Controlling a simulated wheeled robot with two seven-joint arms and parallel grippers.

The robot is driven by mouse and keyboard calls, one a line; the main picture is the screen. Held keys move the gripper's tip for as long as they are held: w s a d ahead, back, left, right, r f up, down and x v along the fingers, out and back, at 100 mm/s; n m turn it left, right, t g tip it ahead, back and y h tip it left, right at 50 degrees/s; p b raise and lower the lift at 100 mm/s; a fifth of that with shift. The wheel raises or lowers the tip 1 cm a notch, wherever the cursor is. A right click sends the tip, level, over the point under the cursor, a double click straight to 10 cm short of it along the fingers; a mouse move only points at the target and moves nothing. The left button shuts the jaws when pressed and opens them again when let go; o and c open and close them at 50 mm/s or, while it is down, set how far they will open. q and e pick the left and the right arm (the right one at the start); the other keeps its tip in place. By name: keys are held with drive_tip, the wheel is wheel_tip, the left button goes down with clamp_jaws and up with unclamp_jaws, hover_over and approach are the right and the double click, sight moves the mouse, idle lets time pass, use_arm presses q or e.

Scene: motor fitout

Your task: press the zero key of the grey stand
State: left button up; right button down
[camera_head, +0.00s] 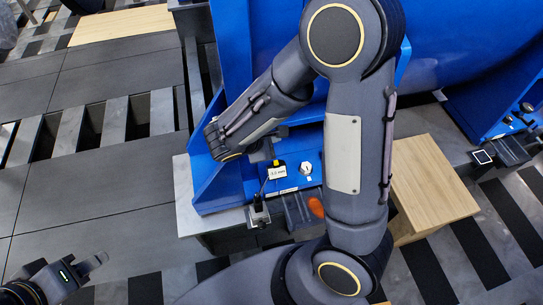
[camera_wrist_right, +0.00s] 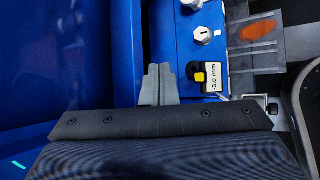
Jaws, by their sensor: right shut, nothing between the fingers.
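A small dark readout unit with a white display reading -3.0 mm (camera_wrist_right: 214,78) and a yellow key (camera_wrist_right: 200,77) sits against the blue machine foot. In the head view its display (camera_head: 277,172) and yellow key (camera_head: 276,162) show just below my right wrist. I cannot tell whether this unit belongs to the grey stand. My right gripper (camera_wrist_right: 160,70) is shut and empty, its fingertips beside the unit, left of the yellow key and apart from it in the picture. My left gripper (camera_head: 104,257) is low at the left, away from the machine; its jaws are unclear.
A silver knob (camera_wrist_right: 203,35) is on the blue foot beyond the readout. An orange oval (camera_wrist_right: 258,30) lies on a clear plate. A wooden block (camera_head: 430,185) and another dark unit with a white display (camera_head: 482,157) are at the right. Grey plates (camera_head: 110,185) lie clear at the left.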

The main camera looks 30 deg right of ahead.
drive_tip(key=shift+f, duration=0.1)
drive_tip(key=b, duration=0.6)
hover_over(273, 167)
wheel_tip(273, 167, down, 8)
drive_tip(key=shift+r, duration=0.2)
drive_tip(key=shift+f+b, duration=0.55)
drive_tip(key=shift+b, duration=0.15)
drive_tip(key=shift+f, duration=0.1)
idle(1.0)
drive_tip(key=shift+f+b, duration=0.3)
drive_tip(key=shift+b, duration=0.2)
drive_tip(key=shift+f+b, duration=0.45)
drive_tip(key=shift+b, duration=0.05)
idle(0.5)
drive_tip(key=shift+r, duration=0.1)
drive_tip(key=shift+r+p, duration=0.65)
drive_tip(key=shift+r, duration=0.1)
